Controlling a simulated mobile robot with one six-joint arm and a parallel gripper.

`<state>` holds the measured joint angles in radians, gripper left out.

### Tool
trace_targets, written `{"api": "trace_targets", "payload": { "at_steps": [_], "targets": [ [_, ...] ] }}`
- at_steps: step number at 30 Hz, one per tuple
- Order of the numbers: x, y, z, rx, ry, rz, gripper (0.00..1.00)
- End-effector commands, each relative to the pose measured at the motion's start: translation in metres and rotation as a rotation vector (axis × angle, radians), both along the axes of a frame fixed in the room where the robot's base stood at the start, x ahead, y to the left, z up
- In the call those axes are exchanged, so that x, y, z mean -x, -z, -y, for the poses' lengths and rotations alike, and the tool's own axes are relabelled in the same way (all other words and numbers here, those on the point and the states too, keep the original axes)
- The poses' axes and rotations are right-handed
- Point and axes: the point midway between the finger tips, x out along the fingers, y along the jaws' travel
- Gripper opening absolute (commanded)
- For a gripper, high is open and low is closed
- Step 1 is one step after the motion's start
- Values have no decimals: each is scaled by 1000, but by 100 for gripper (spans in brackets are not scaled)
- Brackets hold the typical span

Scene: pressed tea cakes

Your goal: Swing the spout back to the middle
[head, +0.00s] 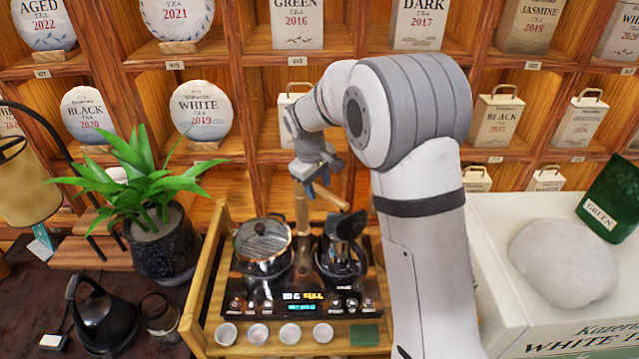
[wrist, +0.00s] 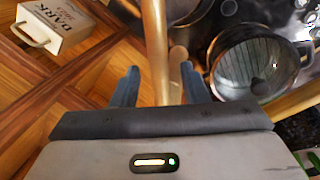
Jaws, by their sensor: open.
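The wooden spout (head: 331,197) slants down to the right from near the top of an upright wooden post (head: 302,208), towards the dark kettle (head: 341,248) on the right side of the hob. My gripper (head: 318,178) is just above the spout and post. In the wrist view my gripper (wrist: 158,85) is open, with blue fingers apart. A wooden rod (wrist: 154,40) runs down between the fingers, and a second rounded wooden piece (wrist: 178,60) lies beside it. I cannot tell which is post and which is spout, or whether a finger touches either.
A lidded glass pot (head: 263,245) stands on the left of the hob, in a wooden tray (head: 200,290) with several small cups. A potted plant (head: 160,235) and a black teapot (head: 100,315) are at left. Shelves stand close behind; a white box (head: 500,235) is at right.

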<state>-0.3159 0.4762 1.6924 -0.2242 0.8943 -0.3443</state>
Motion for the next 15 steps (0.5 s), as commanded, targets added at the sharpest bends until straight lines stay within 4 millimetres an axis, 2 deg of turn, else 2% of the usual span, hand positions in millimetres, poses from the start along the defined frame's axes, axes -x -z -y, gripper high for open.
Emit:
{"api": "trace_targets", "payload": {
  "at_steps": [2,15],
  "targets": [
    [0,0,0,0,0,0,38],
    [0,0,1,0,1,0,2]
  ]
}}
